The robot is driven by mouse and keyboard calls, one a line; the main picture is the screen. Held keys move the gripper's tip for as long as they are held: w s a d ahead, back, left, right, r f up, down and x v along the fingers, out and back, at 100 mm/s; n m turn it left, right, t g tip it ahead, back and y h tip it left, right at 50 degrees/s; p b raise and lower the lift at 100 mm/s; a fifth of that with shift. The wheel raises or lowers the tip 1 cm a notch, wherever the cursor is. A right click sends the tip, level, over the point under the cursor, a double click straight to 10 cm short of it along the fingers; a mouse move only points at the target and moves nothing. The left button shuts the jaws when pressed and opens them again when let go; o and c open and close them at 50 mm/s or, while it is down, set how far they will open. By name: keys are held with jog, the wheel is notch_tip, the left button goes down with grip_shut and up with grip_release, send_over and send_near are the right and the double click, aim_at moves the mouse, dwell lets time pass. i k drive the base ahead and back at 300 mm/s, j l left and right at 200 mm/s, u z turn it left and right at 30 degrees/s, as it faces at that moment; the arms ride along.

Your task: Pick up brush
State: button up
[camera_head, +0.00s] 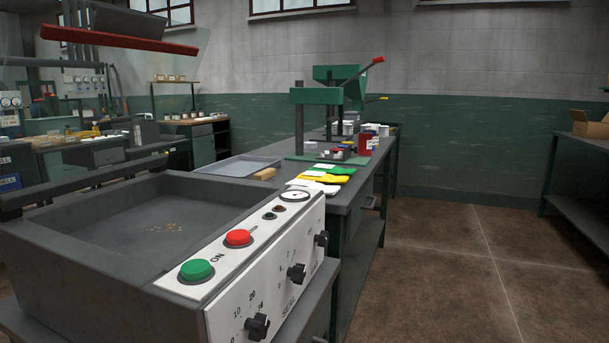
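A small tan object, likely the brush (265,174), lies on the long grey workbench (345,196). It is just right of a flat grey tray (222,167) and left of the folded cloths. It is too small to make out bristles or a handle. My gripper is not in view.
A grey machine (75,262) with green and red buttons fills the near left, in front of the bench. Folded green, yellow and white cloths (327,176), a green press (310,105) and cans (365,143) stand on the bench. The brown floor (470,265) at right is clear.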

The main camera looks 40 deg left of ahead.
aim_at(268, 174)
jog(key=i+u, duration=0.4)
jog(key=i+l+u, duration=0.15)
jog(key=i+u, duration=0.3)
jog(key=i+l+u, duration=0.4)
jog(key=i, duration=0.15)
